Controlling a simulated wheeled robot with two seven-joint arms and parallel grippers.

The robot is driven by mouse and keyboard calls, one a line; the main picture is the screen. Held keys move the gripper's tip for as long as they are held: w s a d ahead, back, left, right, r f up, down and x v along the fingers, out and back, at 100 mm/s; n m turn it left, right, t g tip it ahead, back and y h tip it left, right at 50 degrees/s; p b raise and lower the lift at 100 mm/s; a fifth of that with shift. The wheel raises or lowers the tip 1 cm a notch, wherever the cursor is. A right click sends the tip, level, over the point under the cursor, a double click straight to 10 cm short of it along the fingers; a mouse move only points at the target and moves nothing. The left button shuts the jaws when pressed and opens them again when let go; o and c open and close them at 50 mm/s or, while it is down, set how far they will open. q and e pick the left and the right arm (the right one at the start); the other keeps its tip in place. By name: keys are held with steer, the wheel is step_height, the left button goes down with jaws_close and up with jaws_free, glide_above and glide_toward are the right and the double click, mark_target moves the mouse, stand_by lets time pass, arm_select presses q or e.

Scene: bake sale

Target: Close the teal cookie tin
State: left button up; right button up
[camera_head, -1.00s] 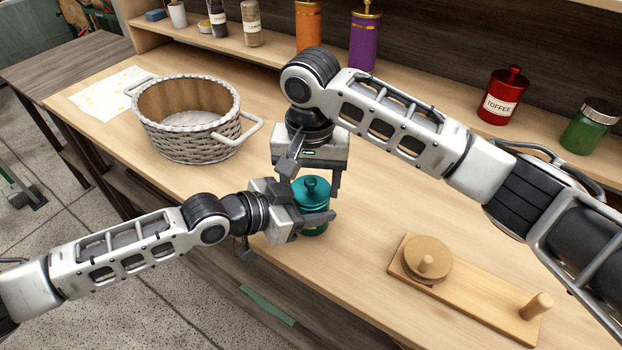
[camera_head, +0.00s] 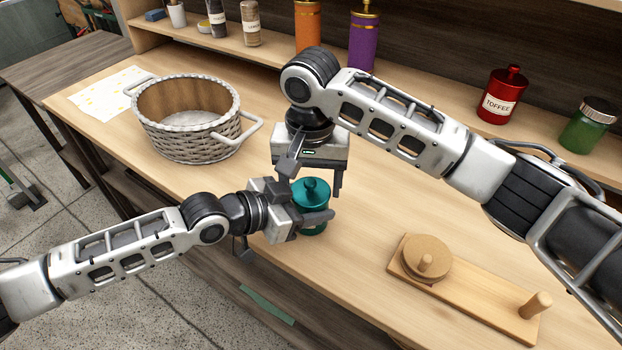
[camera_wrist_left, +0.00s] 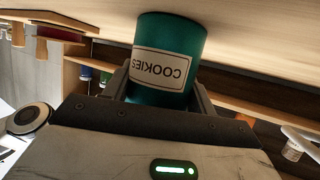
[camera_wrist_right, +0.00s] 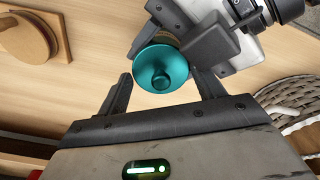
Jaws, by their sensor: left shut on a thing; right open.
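The teal cookie tin (camera_head: 315,228) stands upright near the front edge of the counter. Its teal lid (camera_head: 311,190), with a round knob, is on top; I cannot tell whether it is fully seated. My left gripper (camera_head: 312,208) is shut around the tin's body, partly hiding it. The left wrist view shows the tin (camera_wrist_left: 168,50) with its "COOKIES" label, upside down in the picture, between the fingers. My right gripper (camera_head: 309,183) is open and points down over the tin. In the right wrist view the lid (camera_wrist_right: 161,68) lies between its fingertips, with gaps beside it.
A white wicker basket (camera_head: 190,140) stands to the left on the counter. A wooden board with pegs (camera_head: 470,295) and a round disc lies at the front right. A red toffee jar (camera_head: 502,97) and a green jar (camera_head: 590,125) stand at the back right. Counter (camera_head: 370,200) right of the tin is clear.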

arm_select(q)
steer(key=shift+w+a+r, duration=0.25)
steer(key=shift+w+r, duration=0.05)
steer(key=shift+w, duration=0.25)
arm_select(e)
steer(key=shift+s+a+f+g, duration=0.2)
steer(key=shift+s+f+g, duration=0.1)
steer(key=shift+s+f, duration=0.3)
arm_select(q)
steer(key=shift+f, duration=0.15)
arm_select(e)
step_height(320, 180, up, 4)
steer(key=shift+f, duration=0.1)
arm_select(q)
steer(key=shift+s+a+f, duration=0.1)
steer(key=shift+s+f, duration=0.05)
steer(key=shift+f, duration=0.1)
arm_select(e)
steer(key=shift+w+r, duration=0.15)
steer(key=shift+r, duration=0.25)
steer(key=c, duration=0.7)
arm_select(q)
steer(key=shift+s, duration=0.1)
arm_select(e)
steer(key=c, duration=0.5)
steer(key=shift+w, duration=0.1)
